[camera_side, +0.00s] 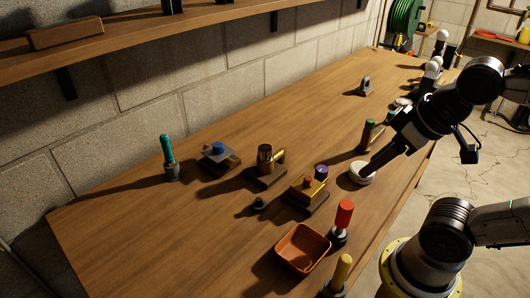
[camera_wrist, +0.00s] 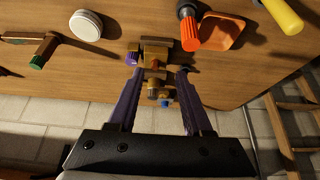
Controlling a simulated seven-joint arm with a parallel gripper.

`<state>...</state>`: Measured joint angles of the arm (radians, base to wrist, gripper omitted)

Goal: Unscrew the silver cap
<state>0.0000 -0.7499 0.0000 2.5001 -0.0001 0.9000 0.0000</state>
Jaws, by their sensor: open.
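My gripper (camera_side: 368,167) is above the front part of the bench in the side view, its fingers pointing down and left. In the wrist view its two purple fingers (camera_wrist: 162,72) are apart with nothing held. A brass fitting (camera_wrist: 155,50) with a purple cap (camera_wrist: 132,58) shows beyond and between the fingertips, and the fingers partly cover it. It also shows in the side view (camera_side: 309,196), with an orange-brown cap. Behind it is a second brass fitting (camera_side: 277,158) with a dark metallic cylindrical top (camera_side: 265,153). I cannot tell for sure which part is the silver cap.
A white round lid-like disc (camera_side: 362,176) lies near my fingertips in the side view. A red-handled tool (camera_side: 343,215) and an orange tray (camera_side: 302,250) stand near the front edge. A teal-handled tool (camera_side: 168,150) stands far left.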

